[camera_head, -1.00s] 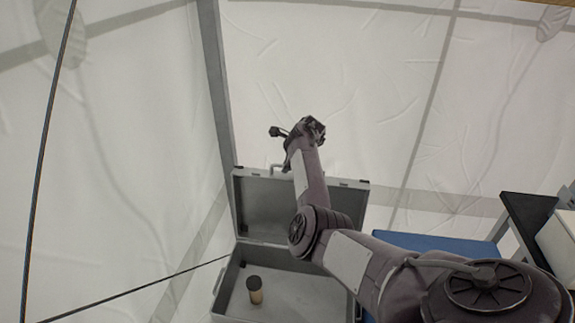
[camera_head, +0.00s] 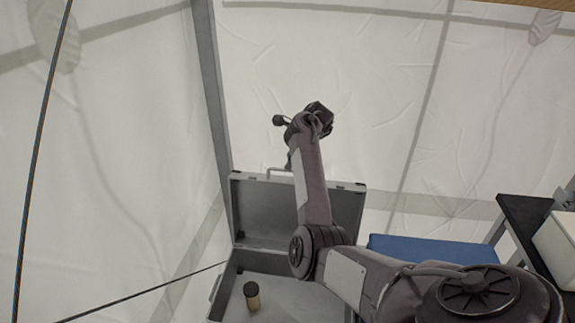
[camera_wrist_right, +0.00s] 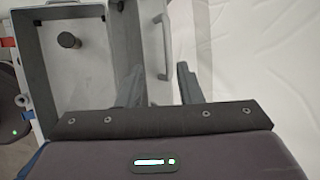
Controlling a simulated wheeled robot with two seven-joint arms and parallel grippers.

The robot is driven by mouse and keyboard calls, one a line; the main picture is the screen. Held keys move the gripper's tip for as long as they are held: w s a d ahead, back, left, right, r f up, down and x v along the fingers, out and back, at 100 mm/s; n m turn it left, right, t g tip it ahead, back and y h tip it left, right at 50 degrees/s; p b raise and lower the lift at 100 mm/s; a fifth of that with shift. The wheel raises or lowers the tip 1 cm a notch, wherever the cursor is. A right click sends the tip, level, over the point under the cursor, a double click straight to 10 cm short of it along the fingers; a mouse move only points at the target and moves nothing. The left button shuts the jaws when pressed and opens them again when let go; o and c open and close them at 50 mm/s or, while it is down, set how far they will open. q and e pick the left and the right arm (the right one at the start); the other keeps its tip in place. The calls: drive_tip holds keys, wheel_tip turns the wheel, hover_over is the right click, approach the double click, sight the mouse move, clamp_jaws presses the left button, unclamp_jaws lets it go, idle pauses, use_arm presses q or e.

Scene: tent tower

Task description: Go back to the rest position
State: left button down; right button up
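My right arm reaches up and forward across the head view, with its wrist raised in front of the open case lid and tent wall. Its gripper (camera_head: 290,158) is mostly hidden behind the wrist there. In the right wrist view the right gripper (camera_wrist_right: 160,72) shows two fingers standing apart with nothing between them. My left gripper is not in view. A grey open case (camera_head: 217,297) stands below the right arm, its lid (camera_head: 265,205) upright. A small tan bottle with a black cap (camera_head: 252,296) stands inside; its dark cap shows in the right wrist view (camera_wrist_right: 68,40).
A blue surface (camera_head: 430,250) lies right of the case, partly behind my arm. A black table edge (camera_head: 530,220) with a white box (camera_head: 560,245) is at the far right. White tent walls (camera_head: 370,80) enclose the space. A dark cord (camera_head: 150,291) crosses the lower left.

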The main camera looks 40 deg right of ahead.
drive_tip(key=shift+s+r, duration=0.1)
drive_tip(key=shift+r, duration=0.15)
drive_tip(key=shift+f, duration=0.1)
idle(0.3)
